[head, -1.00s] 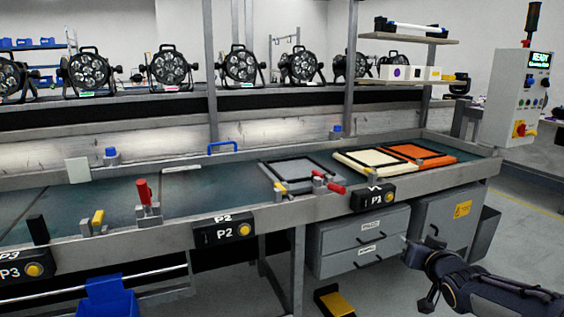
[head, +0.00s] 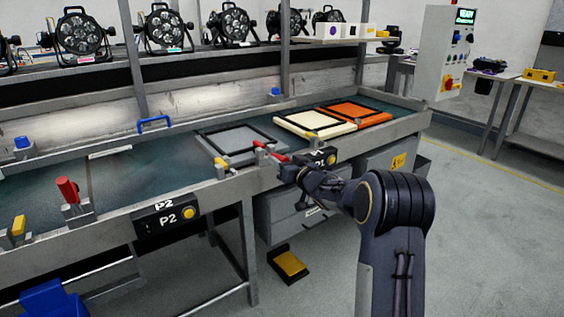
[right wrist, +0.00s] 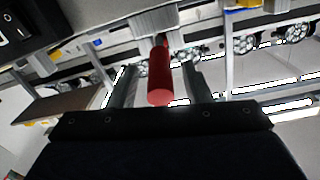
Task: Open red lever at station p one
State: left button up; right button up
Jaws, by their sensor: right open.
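The red lever at station P1 (head: 277,156) lies low and nearly flat on its clamp at the conveyor's front edge. In the right wrist view the red handle (right wrist: 159,76) points toward the camera, between the two fingers. My right gripper (head: 287,169) is at the lever, open, with one finger on each side and visible gaps. The P1 box (head: 326,158) is partly hidden behind my right gripper and arm. My left gripper is not in view.
A grey framed panel (head: 238,141) lies behind the lever, with cream (head: 312,122) and orange (head: 357,112) panels to its right. Another red lever (head: 68,188) stands upright left of the P2 box (head: 166,216). A yellow-topped pedal (head: 289,263) sits on the floor.

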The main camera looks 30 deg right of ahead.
grip_shut()
dwell(0.3)
